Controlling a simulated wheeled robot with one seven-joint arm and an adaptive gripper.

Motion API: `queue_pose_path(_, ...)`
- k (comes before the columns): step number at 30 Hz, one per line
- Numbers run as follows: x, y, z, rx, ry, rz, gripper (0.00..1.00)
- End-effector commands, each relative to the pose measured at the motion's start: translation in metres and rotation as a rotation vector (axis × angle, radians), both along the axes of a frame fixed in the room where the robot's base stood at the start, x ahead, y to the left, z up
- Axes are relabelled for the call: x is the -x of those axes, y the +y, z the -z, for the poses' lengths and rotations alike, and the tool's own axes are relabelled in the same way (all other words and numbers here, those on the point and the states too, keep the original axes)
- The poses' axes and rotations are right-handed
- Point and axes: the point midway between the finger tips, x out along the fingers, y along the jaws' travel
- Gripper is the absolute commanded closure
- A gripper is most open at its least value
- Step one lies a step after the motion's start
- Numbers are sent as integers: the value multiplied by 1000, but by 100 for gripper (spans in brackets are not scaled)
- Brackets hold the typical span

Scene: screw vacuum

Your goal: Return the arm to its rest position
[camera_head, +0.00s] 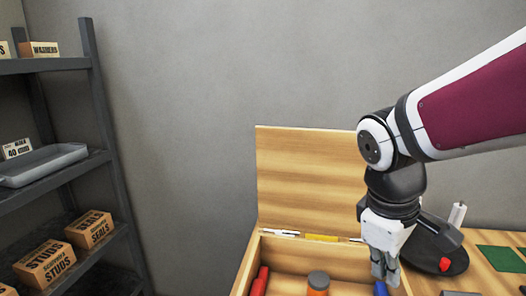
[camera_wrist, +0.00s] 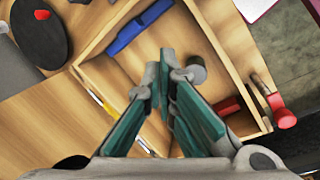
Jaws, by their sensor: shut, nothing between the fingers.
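My gripper (camera_head: 385,274) points down over the right part of an open wooden box (camera_head: 247,275). In the wrist view my gripper (camera_wrist: 165,75) shows its fingers close together with nothing between the tips. The box's raised lid (camera_head: 305,175) stands behind it. In the box are a red-handled item (camera_head: 260,282), an orange container with a grey cap (camera_head: 318,281) and a blue item (camera_head: 380,289), which also shows in the wrist view (camera_wrist: 138,28). My arm comes in from the upper right. Whether my fingers sit below the box's rim is hard to tell.
A black oval base with a red button (camera_head: 445,265) stands on the bench right of the box. Green patches (camera_head: 502,259) lie farther right. A dark shelf (camera_head: 95,160) with a grey tray (camera_head: 42,165) and cardboard boxes (camera_head: 45,263) is at the left. The space between shelf and box looks free.

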Motion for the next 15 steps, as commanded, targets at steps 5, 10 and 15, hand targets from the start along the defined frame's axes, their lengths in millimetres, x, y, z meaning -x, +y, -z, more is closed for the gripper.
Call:
queue_pose_path(5,43,-1,-25,-97,-128,218,100)
queue_pose_path(10,79,3,-38,-207,-231,411,100)
queue_pose_path(15,105,7,-43,-302,-301,556,100)
